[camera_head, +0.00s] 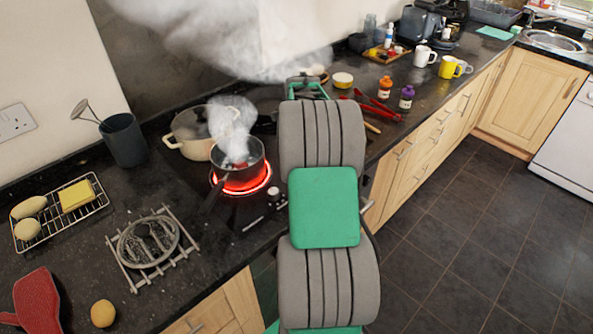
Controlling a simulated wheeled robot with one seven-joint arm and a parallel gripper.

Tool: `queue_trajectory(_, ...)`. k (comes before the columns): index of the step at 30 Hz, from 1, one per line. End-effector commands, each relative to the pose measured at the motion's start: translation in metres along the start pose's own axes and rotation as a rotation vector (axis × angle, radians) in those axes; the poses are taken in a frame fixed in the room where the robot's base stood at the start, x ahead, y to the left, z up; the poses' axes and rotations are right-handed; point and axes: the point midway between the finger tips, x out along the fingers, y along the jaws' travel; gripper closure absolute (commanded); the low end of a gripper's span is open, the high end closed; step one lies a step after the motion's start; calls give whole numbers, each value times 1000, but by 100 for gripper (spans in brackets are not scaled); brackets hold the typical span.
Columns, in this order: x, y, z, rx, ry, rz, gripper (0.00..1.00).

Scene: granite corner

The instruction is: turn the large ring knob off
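The large ring (262,184) of the hob glows bright red under a dark saucepan (240,160). Thick steam rises from the pan. A small pale knob (274,194) stands at the hob's front right, close beside my arm. A pale, bar-like mark or knob (253,224) lies nearer the counter's front edge. I cannot tell which of these belongs to the large ring, and my arm may cover other knobs. My arm reaches away over the counter edge. My gripper seems to be at its far end (307,87), beyond the hob; its fingers are not clear.
A cream pot (192,134) stands behind the saucepan, whose handle points towards the front. A trivet (150,247), a wire rack (60,211) and a red oven glove (38,303) lie on the left. Orange-capped (385,88) and purple-capped (406,98) jars stand to the right. The floor at right is clear.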

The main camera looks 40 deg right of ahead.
Motion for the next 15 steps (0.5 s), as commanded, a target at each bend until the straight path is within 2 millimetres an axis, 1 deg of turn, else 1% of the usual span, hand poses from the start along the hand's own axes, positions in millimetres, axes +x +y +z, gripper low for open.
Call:
queue_trajectory(3, 6, 0, 0, -1, -1, -2, 47)
queue_trajectory(9, 7, 0, 0, -2, -1, -2, 47)
queue_trajectory(11, 7, 0, 0, -2, -1, -2, 51)
queue_trajectory(15, 7, 0, 0, -2, -1, -2, 62)
